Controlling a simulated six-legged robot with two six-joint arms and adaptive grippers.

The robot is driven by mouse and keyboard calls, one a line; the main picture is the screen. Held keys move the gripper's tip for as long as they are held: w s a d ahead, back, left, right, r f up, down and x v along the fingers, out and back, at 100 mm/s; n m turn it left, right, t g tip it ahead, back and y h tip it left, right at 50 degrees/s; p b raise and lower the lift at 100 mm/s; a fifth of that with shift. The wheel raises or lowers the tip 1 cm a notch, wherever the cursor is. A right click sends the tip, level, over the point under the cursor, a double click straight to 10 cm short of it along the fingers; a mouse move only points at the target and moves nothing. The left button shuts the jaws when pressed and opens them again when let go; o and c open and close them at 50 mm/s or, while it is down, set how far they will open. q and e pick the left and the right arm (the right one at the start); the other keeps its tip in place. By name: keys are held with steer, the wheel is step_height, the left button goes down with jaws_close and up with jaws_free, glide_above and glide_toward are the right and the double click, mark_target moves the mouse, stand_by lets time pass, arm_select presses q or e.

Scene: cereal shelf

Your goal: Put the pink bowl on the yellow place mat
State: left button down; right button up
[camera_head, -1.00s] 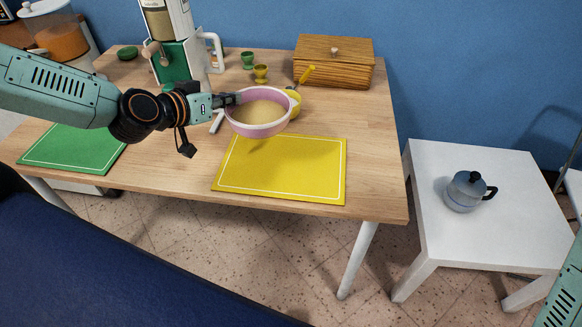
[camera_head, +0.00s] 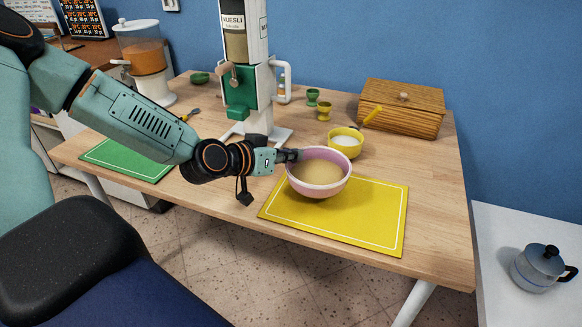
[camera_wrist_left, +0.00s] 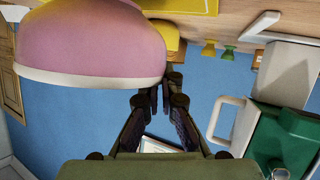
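The pink bowl (camera_head: 318,183), filled with something beige, is upright over the back left part of the yellow place mat (camera_head: 370,225). Whether its base touches the mat or hangs just above it, I cannot tell. My left gripper (camera_head: 293,155) is shut on the bowl's left rim. In the left wrist view the bowl (camera_wrist_left: 90,40) fills the upper left, with its rim at the fingertips of my left gripper (camera_wrist_left: 166,88). My right gripper is out of view.
A yellow bowl (camera_head: 345,142) with white contents stands just behind the mat. A cereal dispenser (camera_head: 242,90), green and yellow egg cups (camera_head: 318,106) and a wooden bread box (camera_head: 402,108) stand farther back. A green mat (camera_head: 125,160) lies at left. A moka pot (camera_head: 540,268) sits on a white side table.

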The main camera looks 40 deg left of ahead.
arm_select(q)
steer(key=shift+f+b, duration=0.35)
steer(key=shift+f, duration=0.5)
steer(key=shift+a+f, duration=0.1)
steer(key=shift+f, duration=0.25)
steer(key=shift+a, duration=0.1)
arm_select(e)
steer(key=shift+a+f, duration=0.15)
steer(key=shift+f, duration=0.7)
arm_select(q)
steer(key=shift+r, duration=0.1)
steer(key=shift+b, duration=0.35)
steer(key=c, duration=1.5)
jaws_free()
steer(key=shift+f, duration=0.2)
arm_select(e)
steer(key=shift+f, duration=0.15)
arm_select(q)
steer(key=shift+r, duration=0.1)
